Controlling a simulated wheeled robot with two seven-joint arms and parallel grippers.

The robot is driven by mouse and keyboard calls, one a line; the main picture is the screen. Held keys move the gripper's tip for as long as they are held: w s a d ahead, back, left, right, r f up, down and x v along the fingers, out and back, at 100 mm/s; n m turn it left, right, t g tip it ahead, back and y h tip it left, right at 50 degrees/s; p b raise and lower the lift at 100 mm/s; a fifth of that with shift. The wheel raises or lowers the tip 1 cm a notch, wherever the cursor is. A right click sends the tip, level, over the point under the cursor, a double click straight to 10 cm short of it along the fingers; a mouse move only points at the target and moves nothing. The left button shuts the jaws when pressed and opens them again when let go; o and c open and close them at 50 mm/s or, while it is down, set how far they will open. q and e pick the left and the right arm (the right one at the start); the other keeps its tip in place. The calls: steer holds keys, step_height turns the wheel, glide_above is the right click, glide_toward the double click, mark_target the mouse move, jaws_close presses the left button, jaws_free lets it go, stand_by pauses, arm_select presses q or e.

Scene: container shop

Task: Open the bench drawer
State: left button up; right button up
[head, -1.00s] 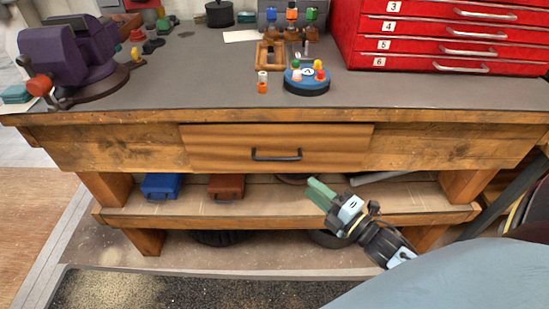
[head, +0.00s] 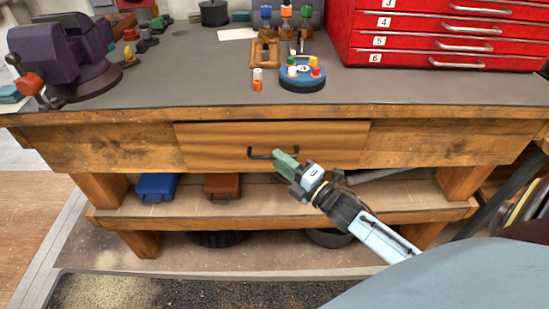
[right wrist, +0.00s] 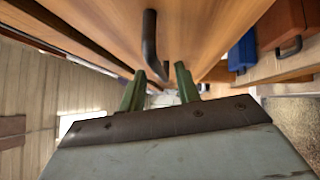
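The bench drawer (head: 215,140) is a plain wooden front below the bench top, flush with the frame, and looks shut. Its dark bar handle (head: 258,154) is at the middle of the front, its right end partly hidden by my right gripper. My right gripper (head: 284,159) has green fingers and is at the right end of the handle in the head view. In the right wrist view, the two green fingers (right wrist: 159,88) stand apart with the dark handle (right wrist: 151,45) ahead, its near end close to the gap between them. Contact cannot be told. My left gripper is not in view.
A lower shelf (head: 275,210) holds a blue case (head: 157,187) and a brown case (head: 222,186) below the drawer. The bench top carries a purple vise (head: 65,55), a blue round holder (head: 302,81) and a red drawer cabinet (head: 440,35).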

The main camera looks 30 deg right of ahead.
steer(key=shift+x, duration=1.4)
steer(key=shift+c, duration=0.2)
jaws_close()
